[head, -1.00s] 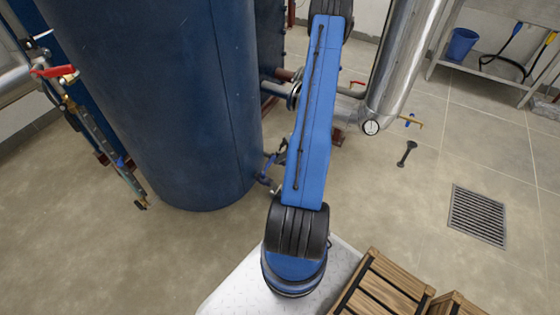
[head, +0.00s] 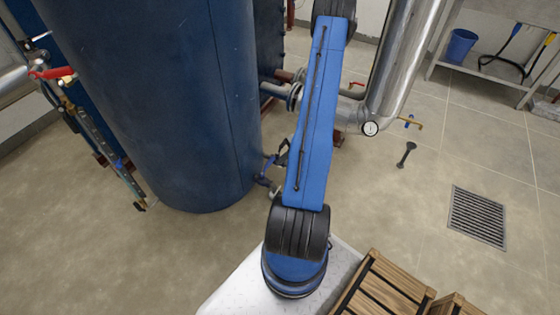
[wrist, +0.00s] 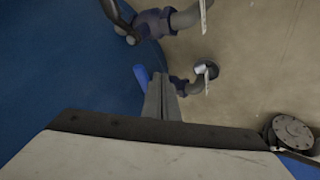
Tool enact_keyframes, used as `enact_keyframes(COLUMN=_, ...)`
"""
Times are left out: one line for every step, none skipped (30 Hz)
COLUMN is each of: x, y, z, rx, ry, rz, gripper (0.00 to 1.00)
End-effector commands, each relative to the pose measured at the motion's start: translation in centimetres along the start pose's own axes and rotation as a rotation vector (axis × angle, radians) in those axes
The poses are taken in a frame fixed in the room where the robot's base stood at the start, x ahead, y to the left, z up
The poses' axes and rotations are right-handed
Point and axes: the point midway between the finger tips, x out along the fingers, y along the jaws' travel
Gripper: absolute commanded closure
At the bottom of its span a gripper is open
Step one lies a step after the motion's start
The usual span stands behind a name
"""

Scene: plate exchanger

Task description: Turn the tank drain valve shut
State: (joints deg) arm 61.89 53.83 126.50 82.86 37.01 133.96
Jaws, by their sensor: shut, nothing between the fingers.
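The big blue tank (head: 165,110) stands left of my arm in the head view and fills the left of the wrist view (wrist: 60,70). Low on its side is a drain fitting (head: 268,178), small and partly hidden by my arm. In the wrist view a blue lever (wrist: 141,76) stands just left of my fingertips, and a dark valve body with a bent pipe (wrist: 196,84) lies to their right. My gripper (wrist: 162,92) is shut and empty beside the lever; I cannot tell whether they touch. My gripper is not clearly seen in the head view.
Another dark valve body (wrist: 152,22) with a pipe sits at the top of the wrist view. A silver pipe with a gauge (head: 370,128) stands right of my arm. Wooden crates (head: 385,290) are at the front right. The floor around the drain grate (head: 478,215) is mostly clear.

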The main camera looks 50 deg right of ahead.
Motion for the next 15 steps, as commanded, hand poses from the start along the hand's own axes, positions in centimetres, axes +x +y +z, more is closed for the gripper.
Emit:
enact_keyframes(x=-0.2, y=-0.7, z=-0.1, rx=0.002, ry=0.002, rz=-0.003, gripper=1.00)
enact_keyframes(x=-0.4, y=-1.1, z=-0.2, rx=0.001, ry=0.003, rz=-0.004, gripper=1.00)
enact_keyframes(x=-0.6, y=-1.6, z=-0.3, rx=0.000, ry=0.005, rz=-0.006, gripper=1.00)
enact_keyframes(x=-1.0, y=-1.6, z=-0.3, rx=-0.003, ry=0.003, rz=-0.005, gripper=1.00)
enact_keyframes(x=-1.8, y=-1.4, z=-0.1, rx=-0.005, ry=0.002, rz=-0.004, gripper=1.00)
enact_keyframes(x=-2.6, y=-1.2, z=-0.1, rx=-0.005, ry=0.001, rz=-0.005, gripper=1.00)
enact_keyframes(x=-3.1, y=-1.2, z=0.0, rx=-0.004, ry=0.002, rz=-0.005, gripper=1.00)
enact_keyframes(x=-3.8, y=-1.2, z=0.0, rx=-0.005, ry=0.001, rz=-0.005, gripper=1.00)
enact_keyframes(x=-4.5, y=-1.1, z=0.1, rx=-0.004, ry=0.001, rz=-0.005, gripper=1.00)
enact_keyframes(x=-5.1, y=-1.1, z=0.2, rx=-0.005, ry=0.002, rz=-0.006, gripper=1.00)
enact_keyframes(x=-5.6, y=-1.0, z=0.2, rx=-0.004, ry=0.002, rz=-0.007, gripper=1.00)
enact_keyframes(x=-6.3, y=-0.9, z=0.3, rx=-0.004, ry=0.002, rz=-0.007, gripper=1.00)
enact_keyframes(x=-6.8, y=-0.9, z=0.3, rx=-0.004, ry=0.003, rz=-0.007, gripper=1.00)
enact_keyframes(x=-7.3, y=-0.8, z=0.4, rx=-0.004, ry=0.003, rz=-0.007, gripper=1.00)
enact_keyframes(x=-7.9, y=-0.7, z=0.4, rx=-0.004, ry=0.004, rz=-0.007, gripper=1.00)
